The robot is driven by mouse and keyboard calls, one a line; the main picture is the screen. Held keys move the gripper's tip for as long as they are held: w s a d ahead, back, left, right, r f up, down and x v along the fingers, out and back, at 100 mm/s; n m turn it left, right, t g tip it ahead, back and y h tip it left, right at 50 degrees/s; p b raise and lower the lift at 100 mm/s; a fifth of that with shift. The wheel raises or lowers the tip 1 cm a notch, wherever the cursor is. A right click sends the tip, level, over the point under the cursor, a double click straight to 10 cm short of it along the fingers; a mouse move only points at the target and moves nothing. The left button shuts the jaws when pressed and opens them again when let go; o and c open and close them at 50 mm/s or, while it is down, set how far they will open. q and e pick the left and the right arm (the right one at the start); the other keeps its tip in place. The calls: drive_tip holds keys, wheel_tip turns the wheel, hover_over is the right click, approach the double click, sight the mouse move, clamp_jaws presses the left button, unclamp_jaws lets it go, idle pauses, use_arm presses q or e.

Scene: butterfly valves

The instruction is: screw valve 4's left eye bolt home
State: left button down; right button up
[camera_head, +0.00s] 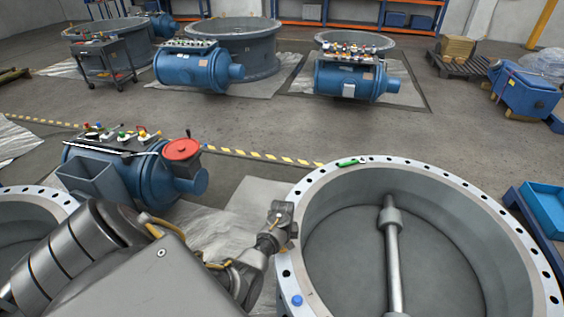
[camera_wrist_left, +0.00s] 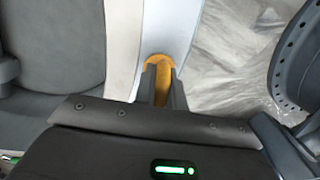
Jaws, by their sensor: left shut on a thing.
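The large round valve body (camera_head: 530,240), with a pale flange full of bolt holes and a shaft across its bore, fills the right front of the head view. Its pale flange also shows in the left wrist view (camera_wrist_left: 182,25). An orange-yellow eye bolt (camera_wrist_left: 158,59) stands at the flange there. My left gripper (camera_wrist_left: 160,75) is shut on the eye bolt, with its dark fingers on either side of it. The fingers hide the bolt's lower part, so its thread and seating cannot be seen. In the head view my left wrist is at the flange's left edge. My right gripper is not in view.
A green item (camera_head: 348,162) and a blue cap (camera_head: 297,300) lie on the flange. A blue actuator (camera_head: 150,175) with a red disc stands left. Another flanged ring (camera_head: 45,195) is at the left edge. Open floor (camera_head: 270,130) lies behind the striped line.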

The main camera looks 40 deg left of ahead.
use_arm(q)
drive_tip(key=m+p, duration=0.1)
drive_tip(key=m, duration=0.1)
drive_tip(key=m+p, duration=0.1)
drive_tip(key=shift+s+a+r+m, duration=0.1)
drive_tip(key=shift+a+r+m, duration=0.05)
drive_tip(key=shift+m, duration=0.25)
drive_tip(key=m+p, duration=0.2)
drive_tip(key=m, duration=0.2)
drive_tip(key=shift+a+m, duration=0.1)
drive_tip(key=shift+m, duration=0.2)
drive_tip(key=m+p, duration=0.1)
drive_tip(key=m, duration=0.3)
drive_tip(key=shift+a+m, duration=0.1)
drive_tip(key=shift+m, duration=0.2)
drive_tip(key=m, duration=0.4)
drive_tip(key=shift+f, duration=0.2)
drive_tip(key=m+b, duration=0.1)
drive_tip(key=m, duration=0.4)
drive_tip(key=shift+a, duration=0.1)
drive_tip(key=m+b, duration=0.1)
drive_tip(key=m, duration=0.3)
drive_tip(key=shift+w+f+m+b, duration=0.1)
drive_tip(key=shift+w+m+b, duration=0.1)
drive_tip(key=shift+m+b, duration=0.15)
drive_tip(key=m+b, duration=0.3)
drive_tip(key=m, duration=0.2)
drive_tip(key=shift+w+f, duration=0.1)
drive_tip(key=shift+m+b, duration=1.05)
drive_tip(key=shift+m, duration=1)
